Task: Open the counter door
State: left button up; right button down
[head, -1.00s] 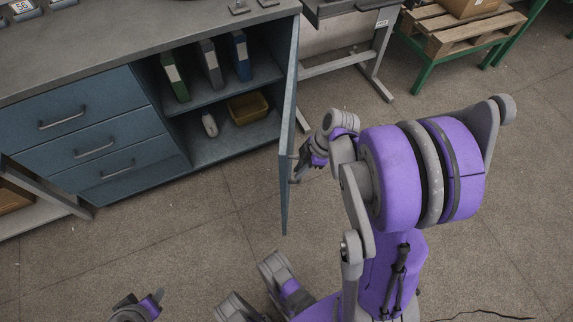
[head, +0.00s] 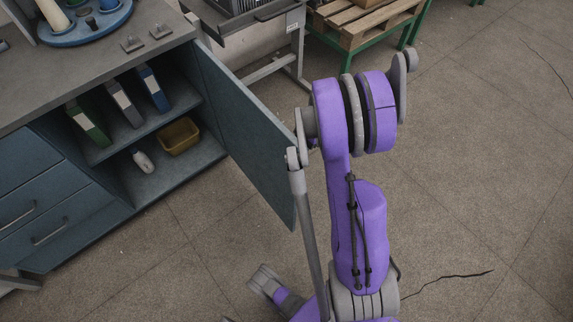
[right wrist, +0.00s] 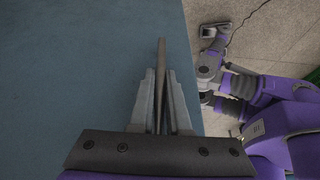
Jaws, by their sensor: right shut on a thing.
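The counter door (head: 255,135), a blue panel, stands wide open beside the counter's open compartment (head: 150,170) in the head view. The door also fills the left of the right wrist view (right wrist: 70,70). There my right gripper (right wrist: 160,88) is shut on the door handle (right wrist: 161,56), a thin bar seen end-on between its fingers. In the head view my right gripper is hidden behind my arm and the door.
The compartment holds several binders (head: 122,105), a yellow bin (head: 179,136) and a white bottle (head: 143,161). Drawers (head: 45,205) are at left. A metal stand (head: 265,30) and a wooden pallet (head: 362,22) stand behind the door. The floor (head: 480,170) at right is clear.

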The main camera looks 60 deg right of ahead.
jog(key=shift+s+d, duration=0.2)
jog(key=shift+d, duration=0.55)
jog(key=shift+s+d, duration=0.15)
jog(key=shift+d, duration=0.55)
jog(key=c, duration=0.9)
grip_release()
jog(key=shift+r, duration=0.1)
jog(key=p+v, duration=0.2)
jog(key=v, duration=0.8)
jog(key=shift+d+r+p, duration=0.1)
jog(key=shift+r+p, duration=0.2)
jog(key=shift+p, duration=0.05)
